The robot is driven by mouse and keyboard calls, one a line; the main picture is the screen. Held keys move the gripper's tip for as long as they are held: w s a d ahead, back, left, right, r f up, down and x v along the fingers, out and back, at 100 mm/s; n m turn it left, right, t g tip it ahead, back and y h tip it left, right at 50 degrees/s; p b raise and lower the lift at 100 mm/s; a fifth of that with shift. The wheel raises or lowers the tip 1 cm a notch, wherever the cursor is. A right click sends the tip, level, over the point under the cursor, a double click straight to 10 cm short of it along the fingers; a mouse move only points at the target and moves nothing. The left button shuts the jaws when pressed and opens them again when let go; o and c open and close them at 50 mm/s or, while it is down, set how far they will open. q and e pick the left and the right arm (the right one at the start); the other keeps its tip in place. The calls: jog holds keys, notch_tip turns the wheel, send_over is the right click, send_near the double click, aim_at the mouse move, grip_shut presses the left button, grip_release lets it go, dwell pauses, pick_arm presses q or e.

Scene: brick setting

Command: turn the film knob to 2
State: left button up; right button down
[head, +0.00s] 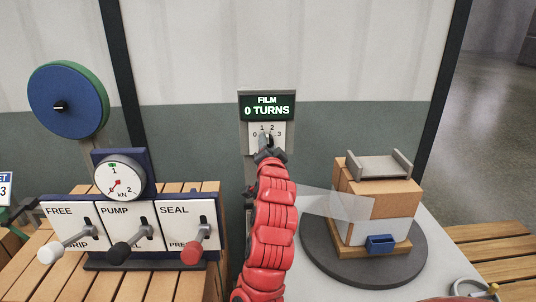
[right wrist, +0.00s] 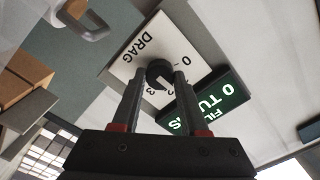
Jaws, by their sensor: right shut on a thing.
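The film knob (right wrist: 158,73) is a small dark round knob on a white dial plate (right wrist: 135,60) marked DRAG, with numbers from 0 to 3. In the head view, the dial plate (head: 257,131) sits below a green display (head: 267,106) reading FILM 0 TURNS. My right gripper (right wrist: 156,78) has its two fingers on either side of the knob and is shut on it. In the head view my right gripper (head: 269,154) covers the lower part of the dial. I cannot tell which number the knob points to. My left gripper is not in view.
At left stand a gauge (head: 119,179) and FREE, PUMP and SEAL levers (head: 191,253) on a wooden bench. At right, a wrapped box (head: 374,205) stands on a round dark turntable (head: 405,258); a clear film sheet (head: 335,204) stretches from it towards my right arm.

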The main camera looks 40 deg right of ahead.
jog(key=m, duration=0.4)
jog(key=shift+m, duration=0.4)
dwell(0.4)
jog(key=shift+c, duration=2.2)
grip_release()
